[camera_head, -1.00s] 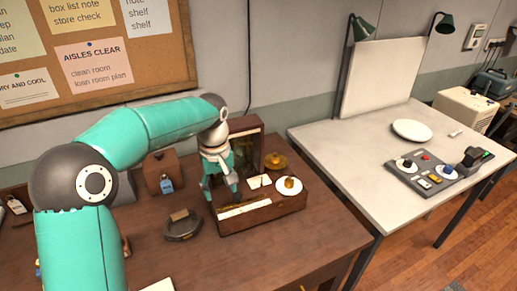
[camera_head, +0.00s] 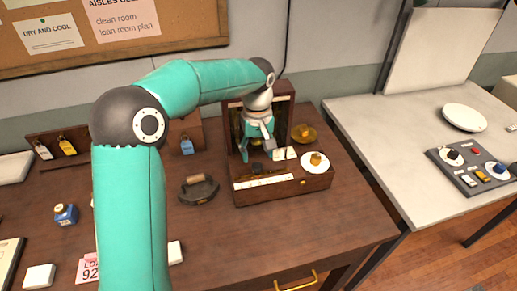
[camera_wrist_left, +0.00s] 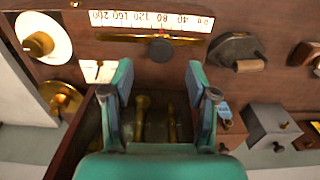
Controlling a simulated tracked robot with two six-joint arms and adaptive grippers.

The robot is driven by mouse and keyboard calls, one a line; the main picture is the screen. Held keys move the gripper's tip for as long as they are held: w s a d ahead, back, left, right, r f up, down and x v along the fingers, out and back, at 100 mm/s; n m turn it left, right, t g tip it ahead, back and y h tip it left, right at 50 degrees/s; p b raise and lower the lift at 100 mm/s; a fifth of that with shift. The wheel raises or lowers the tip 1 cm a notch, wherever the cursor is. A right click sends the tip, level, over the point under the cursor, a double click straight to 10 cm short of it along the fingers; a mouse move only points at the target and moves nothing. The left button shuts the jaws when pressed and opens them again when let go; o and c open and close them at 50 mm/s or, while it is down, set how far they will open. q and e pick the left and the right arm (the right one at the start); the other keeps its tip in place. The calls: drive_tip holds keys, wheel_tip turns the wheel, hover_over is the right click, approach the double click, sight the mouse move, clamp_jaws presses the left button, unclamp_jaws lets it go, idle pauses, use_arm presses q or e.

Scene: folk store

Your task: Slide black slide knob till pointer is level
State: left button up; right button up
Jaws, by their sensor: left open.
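A wooden balance box (camera_head: 310,184) stands open on the brown table. Its pale numbered scale strip (camera_head: 263,182) also shows upside down in the wrist view (camera_wrist_left: 150,20). The black slide knob (camera_wrist_left: 160,50) sits on a brass rail below the strip in the wrist view; in the head view the knob (camera_head: 257,168) is a small dark spot. A small white card with a thin pointer (camera_wrist_left: 97,70) lies beside my left gripper; its exact tilt is unclear. My left gripper (camera_wrist_left: 158,72) is open and empty, fingers pointing toward the knob, which lies ahead between them. The right gripper is out of view.
A white pan with a brass weight (camera_head: 314,161) is on the box's right. A brass bowl (camera_head: 304,134) stands behind it. A dark iron-like object (camera_head: 198,189) lies left of the box. Brass pieces (camera_wrist_left: 141,115) lie in the box compartment under the gripper.

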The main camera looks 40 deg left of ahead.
sight(257, 165)
use_arm(q)
drive_tip(key=shift+s+f+b, duration=0.2)
drive_tip(key=shift+f+b, duration=0.15)
drive_tip(key=shift+f, duration=0.35)
drive_tip(key=f+b, duration=0.2)
drive_tip(key=shift+w+f, duration=0.3)
drive_tip(key=shift+f, duration=0.1)
drive_tip(key=shift+s+f+b, duration=0.2)
drive_tip(key=shift+f+b, duration=0.55)
drive_tip(key=shift+r+p, duration=0.25)
drive_tip(key=shift+p, duration=0.05)
drive_tip(key=shift+w+f, duration=0.15)
drive_tip(key=c, duration=0.8)
